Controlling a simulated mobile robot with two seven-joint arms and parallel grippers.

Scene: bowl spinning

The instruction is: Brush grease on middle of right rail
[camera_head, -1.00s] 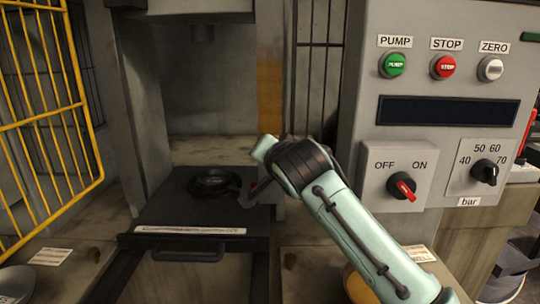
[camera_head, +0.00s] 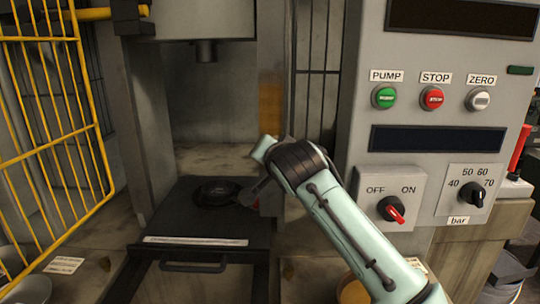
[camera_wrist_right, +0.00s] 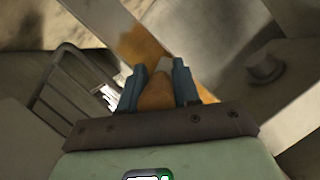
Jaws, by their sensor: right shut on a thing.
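In the wrist view my right gripper (camera_wrist_right: 160,78) is shut on a brush with a brown wooden handle (camera_wrist_right: 156,94). Only a small grey part shows beyond the handle, and the bristles cannot be made out. In the head view my right arm hides most of the gripper and brush. The right upright of the press (camera_head: 270,60) has an orange-brown patch partway up; I take it for the right rail. The patch also shows ahead of the fingers in the wrist view (camera_wrist_right: 143,46). Contact between brush and rail cannot be told. My left gripper is not in view.
A black sliding tray (camera_head: 205,222) with a dark round dish (camera_head: 217,188) sits low in the press. A yellow cage gate (camera_head: 62,150) stands open at left. The control panel (camera_head: 445,110) stands close to my arm's right.

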